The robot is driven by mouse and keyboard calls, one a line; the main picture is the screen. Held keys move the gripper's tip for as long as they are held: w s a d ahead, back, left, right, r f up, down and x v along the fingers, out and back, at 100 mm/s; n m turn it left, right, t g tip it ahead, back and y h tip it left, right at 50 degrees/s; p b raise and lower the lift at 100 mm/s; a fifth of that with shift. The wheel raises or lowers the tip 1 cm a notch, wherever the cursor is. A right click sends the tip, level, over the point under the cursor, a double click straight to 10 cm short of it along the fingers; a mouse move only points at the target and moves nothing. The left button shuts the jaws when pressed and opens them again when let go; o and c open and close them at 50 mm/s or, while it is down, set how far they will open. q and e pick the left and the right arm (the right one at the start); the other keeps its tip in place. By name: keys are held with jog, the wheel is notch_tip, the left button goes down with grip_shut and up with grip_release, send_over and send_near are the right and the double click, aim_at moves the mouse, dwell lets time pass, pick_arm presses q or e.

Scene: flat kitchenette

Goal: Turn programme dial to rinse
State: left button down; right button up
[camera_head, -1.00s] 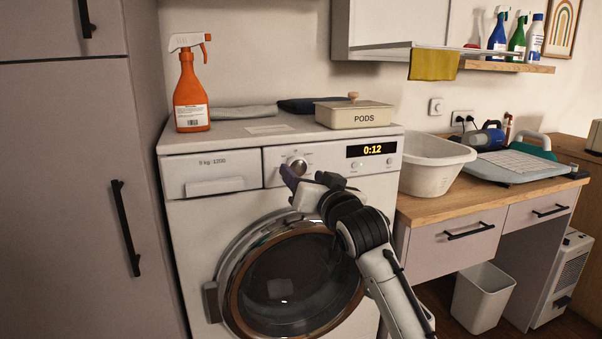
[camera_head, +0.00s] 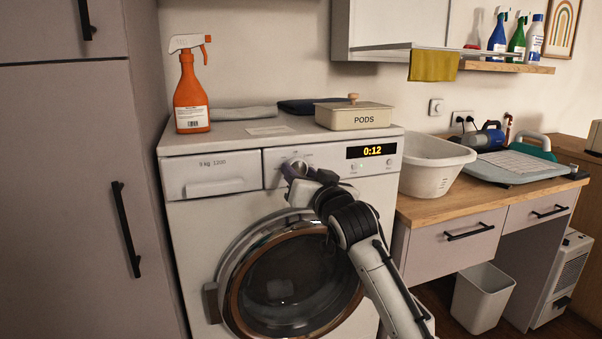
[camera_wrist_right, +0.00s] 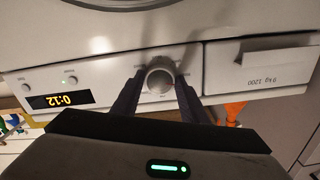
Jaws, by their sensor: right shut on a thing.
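The programme dial (camera_head: 298,164) is a round silver knob on the white washing machine's front panel. In the wrist view the dial (camera_wrist_right: 159,80) sits between the two dark fingers of my right gripper (camera_wrist_right: 158,88). My right gripper (camera_head: 296,173) is shut on the dial in the head view and hides its lower part. The wrist view is upside down relative to the head view. The marks around the dial are too small to read. The yellow display (camera_head: 372,150) reads 0:12. My left gripper is not in view.
The glass door (camera_head: 290,285) is below the panel and the detergent drawer (camera_head: 212,175) is left of the dial. On top stand an orange spray bottle (camera_head: 190,90) and a PODS box (camera_head: 353,115). A white basin (camera_head: 432,170) stands on the counter to the right.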

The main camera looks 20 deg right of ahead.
jog(key=shift+r+n+p, duration=0.25)
jog(key=shift+n+p, duration=0.55)
jog(key=shift+p, duration=0.4)
jog(key=shift+f+n+p, duration=0.1)
jog(key=shift+n+p, duration=0.3)
jog(key=shift+p, duration=0.05)
jog(key=shift+n, duration=0.3)
jog(key=shift+f, duration=0.15)
jog(key=o, duration=1)
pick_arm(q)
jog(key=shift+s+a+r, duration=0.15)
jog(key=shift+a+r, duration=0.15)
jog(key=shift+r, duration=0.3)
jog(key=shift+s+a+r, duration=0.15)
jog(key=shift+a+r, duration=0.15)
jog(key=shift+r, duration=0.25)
pick_arm(e)
jog(key=shift+o, duration=0.2)
jog(key=shift+s, duration=0.15)
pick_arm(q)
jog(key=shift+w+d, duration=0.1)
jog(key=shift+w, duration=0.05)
pick_arm(e)
jog(key=s, duration=1)
jog(key=shift+d, duration=0.25)
